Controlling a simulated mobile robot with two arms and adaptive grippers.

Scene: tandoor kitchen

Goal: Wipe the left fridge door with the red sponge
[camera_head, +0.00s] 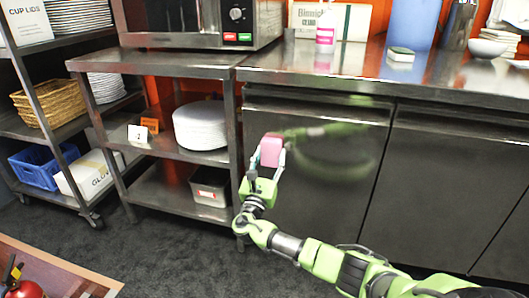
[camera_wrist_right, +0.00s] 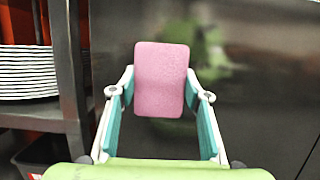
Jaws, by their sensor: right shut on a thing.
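The red sponge (camera_head: 271,150) looks pinkish and is held upright between the fingertips of my right gripper (camera_head: 271,163). In the right wrist view, the sponge (camera_wrist_right: 165,78) stands between the two fingers of the right gripper (camera_wrist_right: 160,95), with its broad face toward the camera. The left fridge door (camera_head: 330,205) is dark, shiny metal and carries a blurred green reflection of my arm. The sponge is in front of this door's left part, close to it; I cannot tell whether it touches. The door also fills the wrist view's background (camera_wrist_right: 255,75). My left gripper is not in view.
A steel shelf unit (camera_head: 195,62) with plates (camera_head: 201,125) stands just left of the door. The counter (camera_head: 330,66) overhangs above, with another sponge (camera_head: 401,54) on it. The right fridge door (camera_head: 455,190) is clear. A fire extinguisher (camera_head: 24,289) is at lower left.

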